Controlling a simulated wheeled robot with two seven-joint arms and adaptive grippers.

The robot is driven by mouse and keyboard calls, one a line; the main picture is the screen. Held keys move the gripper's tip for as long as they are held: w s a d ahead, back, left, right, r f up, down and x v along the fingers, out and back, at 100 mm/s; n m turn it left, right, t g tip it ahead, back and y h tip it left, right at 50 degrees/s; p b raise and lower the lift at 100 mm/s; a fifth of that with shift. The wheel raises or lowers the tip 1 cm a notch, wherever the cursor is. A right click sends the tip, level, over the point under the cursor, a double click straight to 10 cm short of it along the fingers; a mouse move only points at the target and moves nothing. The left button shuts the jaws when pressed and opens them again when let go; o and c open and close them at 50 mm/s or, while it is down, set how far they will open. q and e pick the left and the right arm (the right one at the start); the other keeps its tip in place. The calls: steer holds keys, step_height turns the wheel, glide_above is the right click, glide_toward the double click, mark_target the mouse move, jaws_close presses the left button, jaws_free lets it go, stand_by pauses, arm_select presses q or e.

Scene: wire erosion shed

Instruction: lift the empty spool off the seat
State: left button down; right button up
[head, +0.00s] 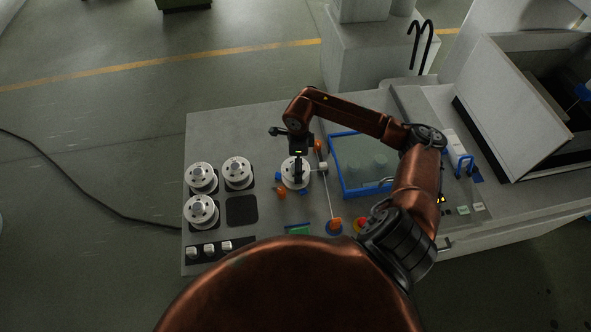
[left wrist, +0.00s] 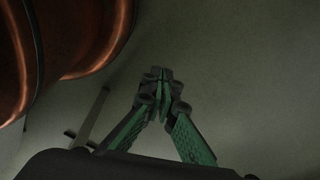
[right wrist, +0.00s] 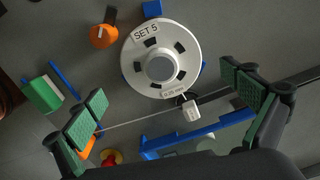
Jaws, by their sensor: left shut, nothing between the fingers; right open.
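A white spool (right wrist: 160,57) labelled "SET 5" sits face up among small blue blocks (right wrist: 152,9) in the right wrist view. In the head view this spool (head: 289,181) is on the grey bench, partly hidden by my right gripper (head: 298,174). In the right wrist view my right gripper (right wrist: 168,102) is open and empty. Its two green-padded fingers stand wide apart, below and to either side of the spool, without visible contact. My left gripper (left wrist: 163,78) shows in the left wrist view, shut and empty over plain floor, away from the bench.
Three similar spools (head: 238,172) stand at the bench's left beside an empty dark pad (head: 242,210). A blue-framed tank (head: 338,178) is right of the spool. An orange knob (right wrist: 104,36), a green block (right wrist: 41,95) and a thin rod (right wrist: 150,120) are close by.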

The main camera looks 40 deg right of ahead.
steer(key=shift+w+a+f+p, duration=0.2)
steer(key=shift+w+f+p, duration=0.1)
steer(key=shift+f, duration=0.3)
steer(key=shift+w+a+f+p, duration=0.15)
steer(key=shift+w+f+p, duration=0.15)
steer(key=shift+f, duration=0.3)
step_height(320, 180, down, 2)
steer(key=shift+f+p, duration=0.2)
steer(key=shift+p, duration=0.1)
steer(key=shift+s+d+f, duration=0.1)
steer(key=shift+s+f, duration=0.15)
steer(key=shift+f, duration=0.05)
arm_select(q)
steer(key=shift+w+a+r, duration=0.1)
steer(key=shift+w+r, duration=0.25)
steer(key=shift+r, duration=0.2)
steer(key=shift+w+r, duration=0.35)
steer(key=shift+r, duration=0.2)
arm_select(e)
steer(key=shift+w, duration=0.1)
steer(key=shift+w, duration=0.1)
steer(key=shift+c, duration=0.2)
steer(key=c, duration=1.4)
arm_select(q)
steer(key=shift+s, duration=0.45)
arm_select(e)
steer(key=shift+c, duration=0.3)
